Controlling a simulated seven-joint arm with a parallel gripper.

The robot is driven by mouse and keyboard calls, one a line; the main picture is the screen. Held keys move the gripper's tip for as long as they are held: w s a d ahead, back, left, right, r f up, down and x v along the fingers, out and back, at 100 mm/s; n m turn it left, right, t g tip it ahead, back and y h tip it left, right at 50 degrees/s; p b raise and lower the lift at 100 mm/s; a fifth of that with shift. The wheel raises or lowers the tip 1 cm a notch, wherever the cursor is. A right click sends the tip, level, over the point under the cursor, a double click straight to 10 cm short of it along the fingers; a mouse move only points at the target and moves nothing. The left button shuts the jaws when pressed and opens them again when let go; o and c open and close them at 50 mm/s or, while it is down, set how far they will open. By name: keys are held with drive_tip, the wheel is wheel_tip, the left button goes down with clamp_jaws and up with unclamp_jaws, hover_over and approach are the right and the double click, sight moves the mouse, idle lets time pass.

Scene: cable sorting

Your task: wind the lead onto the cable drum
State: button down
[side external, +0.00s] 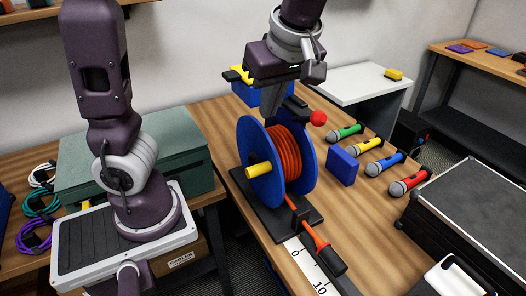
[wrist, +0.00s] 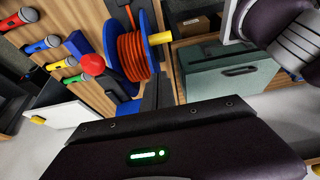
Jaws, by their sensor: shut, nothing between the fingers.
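The cable drum has two blue flanges (side external: 258,170) and a yellow hub end (side external: 259,170). It stands upright on a black base (side external: 268,219). Several turns of the orange lead (side external: 288,152) lie between the flanges; they also show in the wrist view (wrist: 132,56). The lead's free end runs down past the base to an orange and black end piece (side external: 327,253) by the ruler strip. A red ball knob (side external: 318,118) on a dark arm is at the drum's upper right. My gripper (side external: 268,112) is shut and empty, pointing down just above and behind the drum. Its contact with the drum is unclear.
A blue block (side external: 342,166) stands right of the drum. Several microphones (side external: 378,164) lie in a row beyond it. A ruler strip (side external: 306,268) lies in front. A black case (side external: 468,212) is at the right, and a green case (side external: 135,165) at the left.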

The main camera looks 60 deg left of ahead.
hover_over(265, 170)
drive_tip(key=a, duration=0.2)
drive_tip(key=f, duration=0.9)
drive_tip(key=shift+a+f, duration=0.2)
drive_tip(key=shift+f, duration=0.05)
drive_tip(key=shift+d+f, duration=0.25)
drive_tip(key=shift+f, duration=0.3)
drive_tip(key=shift+d+f, duration=0.25)
drive_tip(key=shift+f, duration=0.3)
drive_tip(key=shift+d+f, duration=0.25)
drive_tip(key=shift+f, duration=0.25)
drive_tip(key=shift+d+f, duration=0.95)
drive_tip(key=shift+d, duration=0.05)
drive_tip(key=shift+r, duration=0.1)
